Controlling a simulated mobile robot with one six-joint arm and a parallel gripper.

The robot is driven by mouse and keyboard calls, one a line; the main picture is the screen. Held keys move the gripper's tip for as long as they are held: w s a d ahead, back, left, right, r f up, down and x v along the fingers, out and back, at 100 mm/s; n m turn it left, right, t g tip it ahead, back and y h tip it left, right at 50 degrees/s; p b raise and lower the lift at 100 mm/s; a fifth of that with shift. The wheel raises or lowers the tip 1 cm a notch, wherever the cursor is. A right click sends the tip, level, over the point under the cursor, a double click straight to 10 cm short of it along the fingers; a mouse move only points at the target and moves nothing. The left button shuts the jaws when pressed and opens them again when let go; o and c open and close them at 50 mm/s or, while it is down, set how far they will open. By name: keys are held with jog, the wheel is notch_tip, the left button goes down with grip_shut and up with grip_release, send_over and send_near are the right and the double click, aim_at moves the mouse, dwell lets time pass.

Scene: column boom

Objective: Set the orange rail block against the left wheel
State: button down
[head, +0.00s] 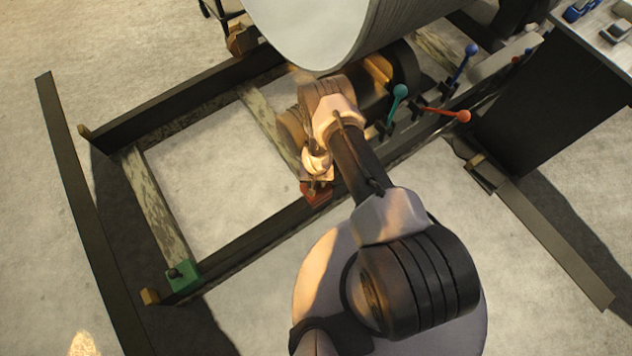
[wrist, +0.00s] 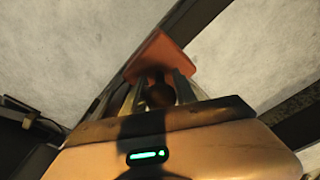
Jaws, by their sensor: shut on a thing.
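The orange rail block (head: 317,196), reddish-orange, is between the fingers of my gripper (head: 316,180). It is over the near dark rail (head: 250,235); I cannot tell whether it touches the rail. In the wrist view the block (wrist: 157,52) is tilted at the tips of my gripper (wrist: 158,88), which is shut on it, with the rail behind. A rounded brownish shape (head: 290,126) just left of my arm may be the left wheel. My arm hides much of it, and I cannot tell its gap to the block.
A green block (head: 184,275) with a black knob sits at the near rail's left end. A large grey drum (head: 330,25) is above the frame. Green (head: 399,91), red (head: 463,116) and blue (head: 471,49) ball-topped levers stand to the right. A dark bench (head: 545,100) is further right.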

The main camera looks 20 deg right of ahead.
jog(key=shift+f, duration=0.85)
jog(key=c, duration=0.9)
grip_release()
notch_tip(320, 180, up, 17)
jog(key=s+p, duration=0.1)
jog(key=p, duration=1.8)
jog(key=shift+s+r, duration=0.2)
jog(key=shift+s, duration=0.1)
jog(key=shift+a, duration=0.1)
